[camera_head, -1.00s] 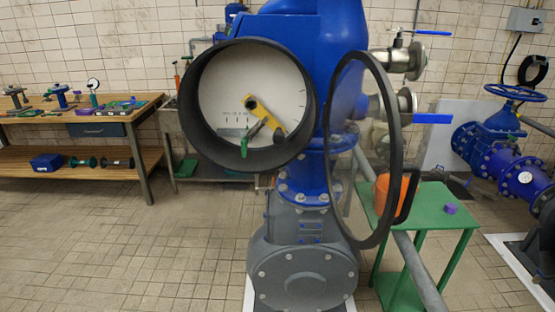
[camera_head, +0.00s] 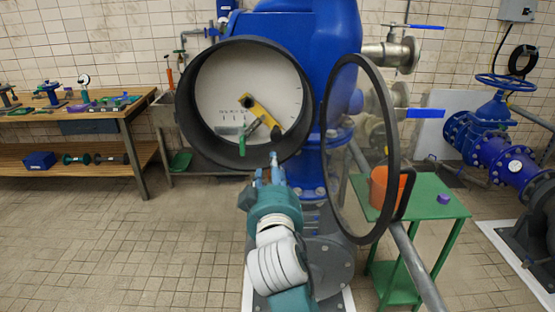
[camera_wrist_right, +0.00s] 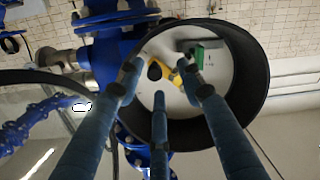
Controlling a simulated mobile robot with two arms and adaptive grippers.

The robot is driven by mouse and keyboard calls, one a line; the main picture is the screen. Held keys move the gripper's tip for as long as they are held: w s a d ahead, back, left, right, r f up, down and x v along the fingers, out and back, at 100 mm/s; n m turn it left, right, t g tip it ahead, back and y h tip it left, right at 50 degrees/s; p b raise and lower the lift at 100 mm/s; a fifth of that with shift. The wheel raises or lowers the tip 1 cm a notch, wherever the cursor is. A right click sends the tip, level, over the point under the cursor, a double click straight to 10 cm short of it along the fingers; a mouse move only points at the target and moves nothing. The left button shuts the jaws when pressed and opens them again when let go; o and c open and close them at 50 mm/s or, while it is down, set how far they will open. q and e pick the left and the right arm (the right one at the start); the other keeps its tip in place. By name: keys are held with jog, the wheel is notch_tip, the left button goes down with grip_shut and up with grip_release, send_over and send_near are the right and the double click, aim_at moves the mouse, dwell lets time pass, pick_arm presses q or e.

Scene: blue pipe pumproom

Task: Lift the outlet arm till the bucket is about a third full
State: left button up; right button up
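An orange bucket (camera_head: 379,186) stands on a green table (camera_head: 438,193), partly behind the open round cover; its inside and fill level cannot be seen. Two blue lever handles, an upper one (camera_head: 426,27) and a lower one (camera_head: 425,113), stick out to the right from steel valves on the blue pump body. I cannot tell which is the outlet arm. My right gripper (camera_head: 272,165) is in front of the large dial's lower rim, left of the levers and bucket. In the right wrist view the gripper (camera_wrist_right: 160,78) has its fingers spread with nothing between them. My left gripper is out of view.
The dial (camera_head: 222,90) has a yellow pointer (camera_head: 264,112) and a green-handled part (camera_head: 242,146). Its glass cover (camera_head: 332,195) stands open, between my right gripper and the bucket. A grey pipe (camera_head: 422,265) slants in front of the green table. Floor at left is free.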

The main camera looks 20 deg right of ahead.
aim_at(277, 139)
jog(key=shift+m+t+h, duration=0.3)
jog(key=shift+h, duration=0.1)
jog(key=w+d+r, duration=0.1)
jog(key=w, duration=0.2)
jog(key=w+d+r, duration=0.1)
jog(key=w+d, duration=0.1)
jog(key=w, duration=0.2)
jog(key=w+d+r, duration=0.1)
jog(key=w, duration=0.3)
jog(key=shift+w+d+r+b, duration=0.1)
jog(key=shift+w+d+b, duration=0.1)
jog(key=shift+d+b, duration=0.15)
